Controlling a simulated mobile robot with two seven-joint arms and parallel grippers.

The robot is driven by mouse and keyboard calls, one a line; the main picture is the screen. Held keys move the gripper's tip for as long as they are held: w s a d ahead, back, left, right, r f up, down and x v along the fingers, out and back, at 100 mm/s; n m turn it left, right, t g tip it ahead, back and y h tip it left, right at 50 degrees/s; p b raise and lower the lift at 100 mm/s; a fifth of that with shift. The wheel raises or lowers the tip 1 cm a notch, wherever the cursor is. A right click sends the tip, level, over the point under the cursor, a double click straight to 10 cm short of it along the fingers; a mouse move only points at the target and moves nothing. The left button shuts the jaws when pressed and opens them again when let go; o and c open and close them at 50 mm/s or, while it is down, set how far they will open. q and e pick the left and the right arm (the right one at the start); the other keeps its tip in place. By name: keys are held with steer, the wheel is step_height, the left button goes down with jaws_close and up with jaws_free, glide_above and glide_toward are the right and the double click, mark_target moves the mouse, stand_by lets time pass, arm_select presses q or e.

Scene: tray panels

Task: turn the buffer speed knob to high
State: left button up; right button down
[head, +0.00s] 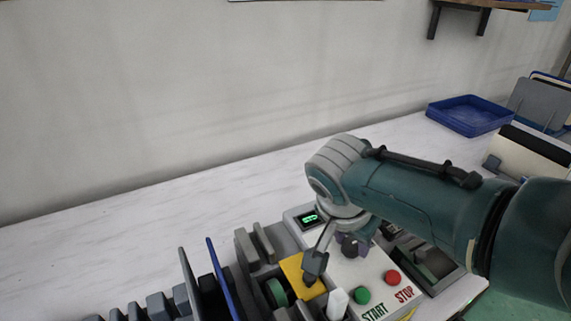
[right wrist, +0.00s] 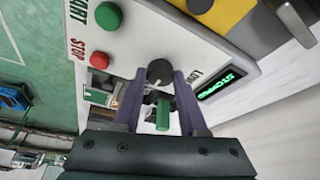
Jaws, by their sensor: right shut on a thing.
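The dark round speed knob (right wrist: 160,72) is on the white control panel (right wrist: 140,40), beside the display. My right gripper (right wrist: 158,80) is shut on the knob, one purple finger on each side. In the head view the knob (head: 350,247) shows partly beside my right gripper (head: 352,241), under my wrist. A thin white pointer mark shows near the knob in the right wrist view; its exact setting is hard to read. A label beside the knob is partly hidden by a finger. My left gripper is not in view.
The panel has a green START button (head: 362,295), a red STOP button (head: 392,277) and a lit green display (right wrist: 220,84). A yellow block (head: 302,272) with a dark lever stands left of the panel. A blue tray (head: 468,115) lies at the back right.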

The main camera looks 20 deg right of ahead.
stand_by(0.5)
steer(key=shift+c, duration=2.2)
jaws_free()
steer(key=shift+r, duration=0.1)
steer(key=p+v, duration=0.4)
steer(key=v, duration=0.5)
steer(key=shift+a+r, duration=0.2)
steer(key=shift+r, duration=0.1)
steer(key=shift+s, duration=0.1)
